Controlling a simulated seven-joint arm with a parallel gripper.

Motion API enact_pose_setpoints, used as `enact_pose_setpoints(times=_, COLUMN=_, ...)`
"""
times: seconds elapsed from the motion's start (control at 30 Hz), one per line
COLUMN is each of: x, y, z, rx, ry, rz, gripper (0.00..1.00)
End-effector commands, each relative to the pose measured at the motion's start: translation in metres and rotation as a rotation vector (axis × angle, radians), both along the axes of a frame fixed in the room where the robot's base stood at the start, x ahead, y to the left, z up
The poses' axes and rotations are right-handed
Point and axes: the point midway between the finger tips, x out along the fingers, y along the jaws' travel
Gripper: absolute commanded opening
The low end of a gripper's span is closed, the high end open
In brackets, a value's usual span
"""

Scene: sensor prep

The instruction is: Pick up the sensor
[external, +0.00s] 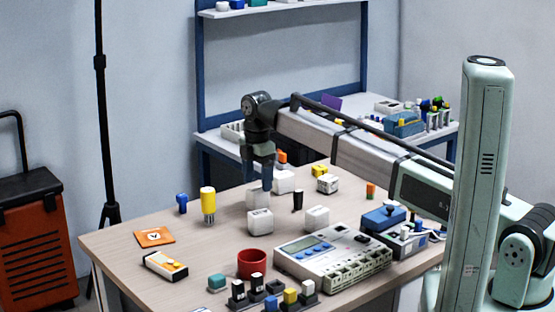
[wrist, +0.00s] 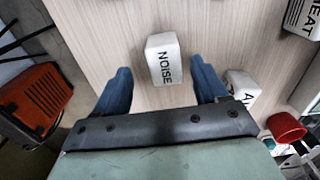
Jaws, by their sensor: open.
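Several white sensor-like blocks stand on the wooden table. One marked NOISE (wrist: 162,60) lies between my two blue fingers in the wrist view. It appears to be the white block (external: 256,199) below the fingertips in the external view. My gripper (external: 264,184) points down; it is open, with a finger on either side of the block in the wrist view (wrist: 160,68). I cannot tell whether the fingers reach down to block height. A second white block (external: 260,222) stands just in front; its lettering is partly hidden in the wrist view (wrist: 240,84).
A block marked HEAT (wrist: 303,17) is at the wrist view's upper right. A red cup (external: 252,264), a yellow-topped bulb-like item (external: 208,200), a black upright piece (external: 298,200) and a grey device with a display (external: 330,262) stand nearby.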

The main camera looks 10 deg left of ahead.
Motion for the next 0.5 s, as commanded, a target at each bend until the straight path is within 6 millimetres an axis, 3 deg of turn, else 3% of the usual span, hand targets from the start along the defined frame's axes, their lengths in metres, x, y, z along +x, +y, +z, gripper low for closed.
enact_pose_setpoints(times=0.27, x=-0.002, y=0.000, z=-0.011, rx=0.000, ry=0.000, rz=0.000, gripper=0.72)
enact_pose_setpoints(times=0.5, x=-0.008, y=-0.001, z=-0.040, rx=-0.001, ry=0.001, rz=0.000, gripper=0.72)
